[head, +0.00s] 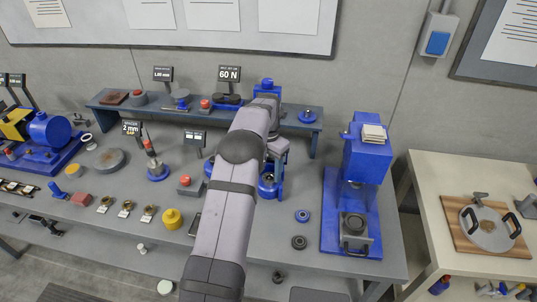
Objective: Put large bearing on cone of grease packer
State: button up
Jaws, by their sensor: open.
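My arm crosses the middle of the head view, and its wrist end bends down behind the forearm. My gripper (275,158) is small and partly hidden there, open, above a blue round-based device (268,188). This device may be the grease packer; the arm covers much of it, and I cannot make out its cone. Two ring-shaped parts lie on the bench to its right: a blue-rimmed one (302,215) and a dark one (299,242). I cannot tell which, if either, is the large bearing. Both are apart from the gripper.
A blue press (362,185) stands right on the grey bench (335,272).

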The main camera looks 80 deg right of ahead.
aim_at(268, 179)
notch_tip(268, 179, up, 9)
jog(key=b, duration=0.1)
jog(key=shift+r+b, duration=0.15)
jog(key=shift+b, duration=0.25)
